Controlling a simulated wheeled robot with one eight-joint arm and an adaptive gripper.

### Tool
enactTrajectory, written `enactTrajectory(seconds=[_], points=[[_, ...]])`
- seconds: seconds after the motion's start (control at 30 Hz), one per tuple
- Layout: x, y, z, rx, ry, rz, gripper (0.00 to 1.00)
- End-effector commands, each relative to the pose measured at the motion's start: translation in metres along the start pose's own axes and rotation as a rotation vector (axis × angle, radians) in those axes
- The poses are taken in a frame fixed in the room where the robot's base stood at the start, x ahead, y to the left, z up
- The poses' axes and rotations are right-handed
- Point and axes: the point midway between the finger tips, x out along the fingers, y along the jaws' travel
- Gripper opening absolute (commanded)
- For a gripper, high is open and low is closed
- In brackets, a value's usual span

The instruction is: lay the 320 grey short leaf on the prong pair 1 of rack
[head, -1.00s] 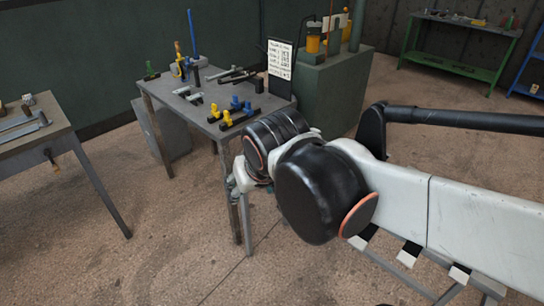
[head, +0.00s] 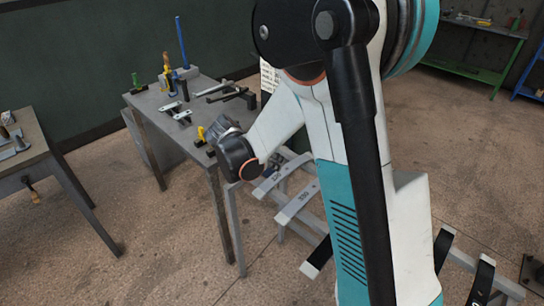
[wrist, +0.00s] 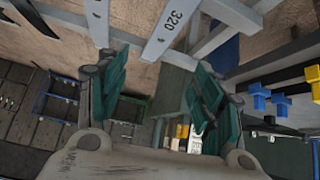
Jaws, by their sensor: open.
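The grey short leaf marked 320 (wrist: 172,25) shows at the top of the wrist view, its pale end pointing toward the space between my fingers. My gripper (wrist: 158,70) is open, with green fingers on both sides and nothing held between them. How far the leaf's end lies from the fingers is hard to tell. A second grey leaf (wrist: 98,20) hangs beside it to the left. In the head view, grey leaves (head: 300,201) lie across a pale metal stand (head: 238,235); my fingers are hidden there. I cannot make out which prongs are pair 1.
A work table (head: 150,101) behind the stand carries tools, dark bars and a yellow peg (head: 201,133). Blue pegs (wrist: 258,96) show close on the right in the wrist view. Another table (head: 50,150) stands at left. Open floor lies between the tables.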

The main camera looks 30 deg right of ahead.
Motion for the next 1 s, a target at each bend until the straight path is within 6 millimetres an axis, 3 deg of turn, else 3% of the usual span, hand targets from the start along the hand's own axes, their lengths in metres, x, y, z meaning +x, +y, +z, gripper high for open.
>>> enactTrajectory(seconds=[0.1, 0.3, 0.47, 0.8, 1.0], points=[[0.019, -0.010, 0.004, 0.071, 0.037, 0.036, 0.61], [0.038, -0.015, 0.010, 0.142, 0.074, 0.068, 0.61], [0.057, -0.015, 0.011, 0.156, 0.080, 0.075, 0.61], [0.116, -0.010, 0.006, 0.154, 0.080, 0.074, 0.61], [0.127, -0.009, 0.004, 0.153, 0.080, 0.073, 0.61]])
